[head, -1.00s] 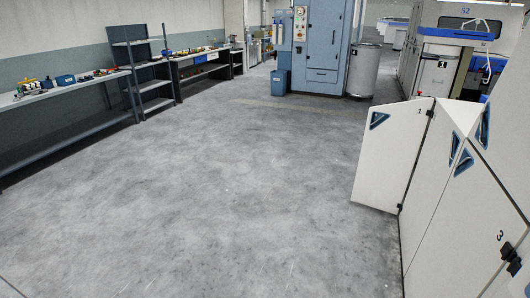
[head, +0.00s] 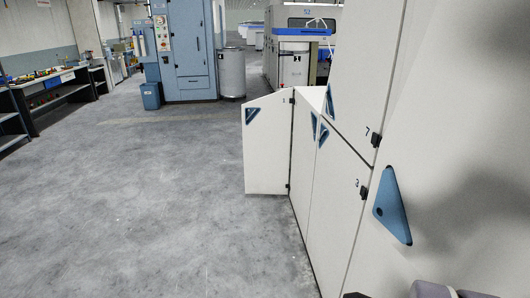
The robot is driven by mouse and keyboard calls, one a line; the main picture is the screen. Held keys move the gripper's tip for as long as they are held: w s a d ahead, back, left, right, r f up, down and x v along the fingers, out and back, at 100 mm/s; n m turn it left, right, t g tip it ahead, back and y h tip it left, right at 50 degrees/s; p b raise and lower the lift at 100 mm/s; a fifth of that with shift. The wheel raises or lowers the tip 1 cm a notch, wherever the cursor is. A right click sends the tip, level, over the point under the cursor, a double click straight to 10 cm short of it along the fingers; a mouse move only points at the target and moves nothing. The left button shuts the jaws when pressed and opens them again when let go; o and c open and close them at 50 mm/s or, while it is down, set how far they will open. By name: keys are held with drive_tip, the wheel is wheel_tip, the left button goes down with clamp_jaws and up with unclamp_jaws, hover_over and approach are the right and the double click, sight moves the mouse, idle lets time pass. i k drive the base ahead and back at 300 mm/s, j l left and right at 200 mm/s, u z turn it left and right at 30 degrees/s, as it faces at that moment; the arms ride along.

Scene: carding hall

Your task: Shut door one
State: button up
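Door one (head: 266,150), a white panel marked 1, stands open in the middle of the head view. It sticks out to the left from the row of white cabinets, over the floor. A blue triangular handle (head: 252,114) is at its upper left corner. Its dark hinges are on its right edge, at top and bottom. My gripper is not in view; only grey rounded parts, probably of my arm, show at the bottom right edge.
White cabinet doors marked 2 (head: 335,200) and 7 (head: 363,70) line the right side, appearing shut. A large white panel with a blue triangular handle (head: 392,207) is close at right. Grey floor (head: 150,220) is clear at left. A blue machine (head: 190,50) and grey drum (head: 231,73) stand behind.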

sight(267, 120)
drive_tip(key=i+j+u, duration=0.25)
drive_tip(key=i, duration=0.15)
drive_tip(key=i+u, duration=0.25)
drive_tip(key=i+j, duration=0.1)
drive_tip(key=i, duration=3.2)
drive_tip(key=i+j+z, duration=0.15)
drive_tip(key=i+z, duration=0.2)
drive_tip(key=i, duration=0.15)
drive_tip(key=i+j+z, duration=0.7)
drive_tip(key=i, duration=0.2)
